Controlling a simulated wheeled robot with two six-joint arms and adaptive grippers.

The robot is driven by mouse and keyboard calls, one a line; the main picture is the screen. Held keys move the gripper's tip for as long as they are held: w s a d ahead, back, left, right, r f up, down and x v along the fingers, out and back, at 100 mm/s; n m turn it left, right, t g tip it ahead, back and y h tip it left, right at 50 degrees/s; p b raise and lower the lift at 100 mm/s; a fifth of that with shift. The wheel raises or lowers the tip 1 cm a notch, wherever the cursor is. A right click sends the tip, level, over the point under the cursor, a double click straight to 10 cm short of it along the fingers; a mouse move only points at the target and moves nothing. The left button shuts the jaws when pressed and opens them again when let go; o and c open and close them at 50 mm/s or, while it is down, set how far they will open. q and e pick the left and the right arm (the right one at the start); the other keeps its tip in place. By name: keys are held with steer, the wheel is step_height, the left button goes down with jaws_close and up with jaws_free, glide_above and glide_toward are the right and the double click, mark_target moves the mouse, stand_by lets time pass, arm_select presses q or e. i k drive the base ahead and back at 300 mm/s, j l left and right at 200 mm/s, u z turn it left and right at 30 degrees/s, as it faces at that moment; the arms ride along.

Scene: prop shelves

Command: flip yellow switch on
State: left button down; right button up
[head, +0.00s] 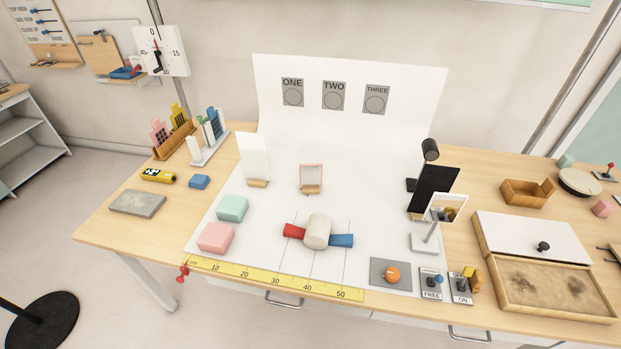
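The yellow switch (468,272) is a small lever with a yellow tip on a grey plate at the front right of the table. The label on its plate appears to read "ON". Its lever leans up and slightly right in the picture. A blue-tipped switch (438,279) stands just left of it, on a plate labelled "FREE". Neither of my grippers shows in the head view, so nothing is seen touching the switch.
An orange button (392,274) on a grey plate is left of the switches. A wooden piece (477,281) stands close right of the yellow switch. A shallow wooden box (553,287) lies farther right. A small mirror stand (428,243) rises behind.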

mark_target(468, 270)
steer(key=z, duration=0.4)
steer(key=l+z, duration=0.1)
steer(key=z, duration=0.65)
steer(key=i+z, duration=0.1)
steer(key=z, duration=0.3)
steer(key=k+u, duration=0.1)
steer(key=u, duration=0.15)
